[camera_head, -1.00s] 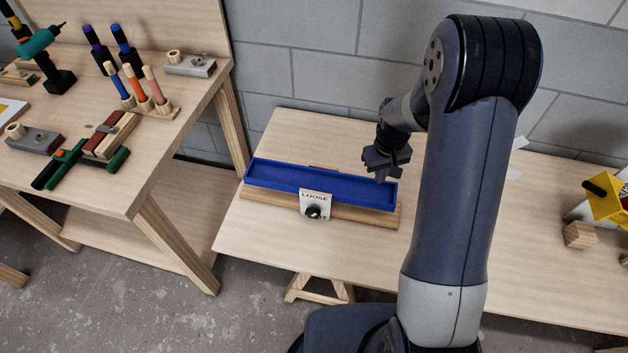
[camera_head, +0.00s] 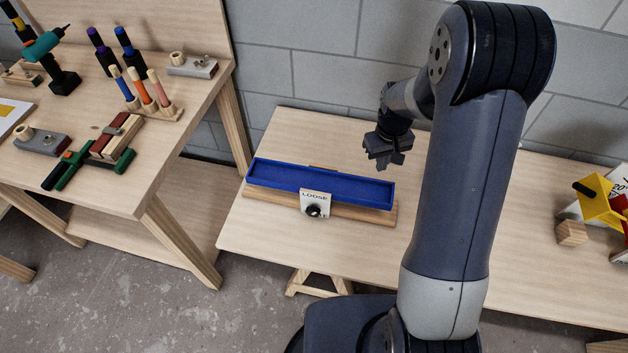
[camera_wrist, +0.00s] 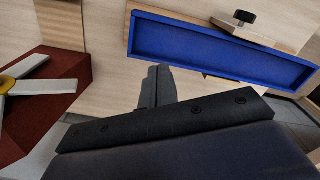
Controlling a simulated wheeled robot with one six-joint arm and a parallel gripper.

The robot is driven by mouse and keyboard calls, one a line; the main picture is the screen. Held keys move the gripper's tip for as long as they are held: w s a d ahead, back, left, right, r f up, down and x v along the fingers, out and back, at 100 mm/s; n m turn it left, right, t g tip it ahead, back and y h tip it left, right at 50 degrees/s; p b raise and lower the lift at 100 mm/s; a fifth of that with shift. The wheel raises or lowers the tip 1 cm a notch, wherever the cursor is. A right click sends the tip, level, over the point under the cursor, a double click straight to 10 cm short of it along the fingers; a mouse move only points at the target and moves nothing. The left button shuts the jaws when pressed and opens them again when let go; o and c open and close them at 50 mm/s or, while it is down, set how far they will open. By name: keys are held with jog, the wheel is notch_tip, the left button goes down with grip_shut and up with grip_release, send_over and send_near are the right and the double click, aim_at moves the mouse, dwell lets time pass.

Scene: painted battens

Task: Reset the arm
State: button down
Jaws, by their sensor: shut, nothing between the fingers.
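My gripper (camera_head: 390,165) is above the back of the right-hand bench, just behind and to the right of the blue tray. It is shut and holds nothing. Its dark fingers (camera_wrist: 157,88) also show closed together in the wrist view. The long blue tray (camera_head: 318,186) lies on a wooden base on the bench, apart from my gripper. The tray also shows at the upper right of the wrist view (camera_wrist: 215,50).
A left bench (camera_head: 150,150) carries a teal drill (camera_head: 42,42), a green and red clamp (camera_head: 70,165) and a rack of coloured handles (camera_head: 147,90). A wooden cube (camera_head: 571,232) and a yellow object (camera_head: 598,197) are at the right. A block wall stands behind.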

dwell(0.3)
jog(key=shift+f+b, duration=2.45)
jog(key=shift+f, duration=1.1)
jog(key=shift+r, duration=0.1)
